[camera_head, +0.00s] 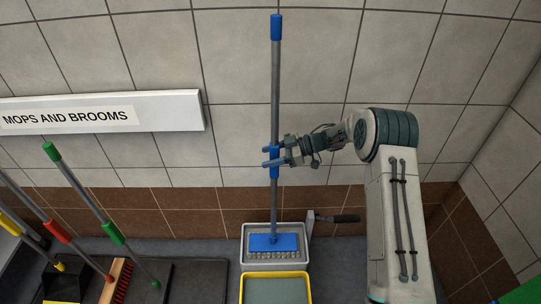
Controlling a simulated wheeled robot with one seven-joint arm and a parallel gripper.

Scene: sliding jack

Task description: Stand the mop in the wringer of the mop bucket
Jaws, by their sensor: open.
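The mop (275,90) stands nearly upright, with a grey pole, a blue top cap and a blue grip sleeve (275,172) midway. Its flat blue head (272,243) rests inside the grey wringer (246,240), over a perforated plate. The mop bucket (275,273) has a yellow rim and shows in front of the wringer at the bottom edge. My gripper (268,156) is open at the height of the blue sleeve, with its fingers reaching past the pole. I cannot tell whether the fingers touch the sleeve.
A wringer lever (337,218) with a dark handle sticks out to the right. Brooms with green (82,180), red and yellow grips stand at the left under a "MOPS AND BROOMS" sign (100,118). A tiled wall stands close behind the mop.

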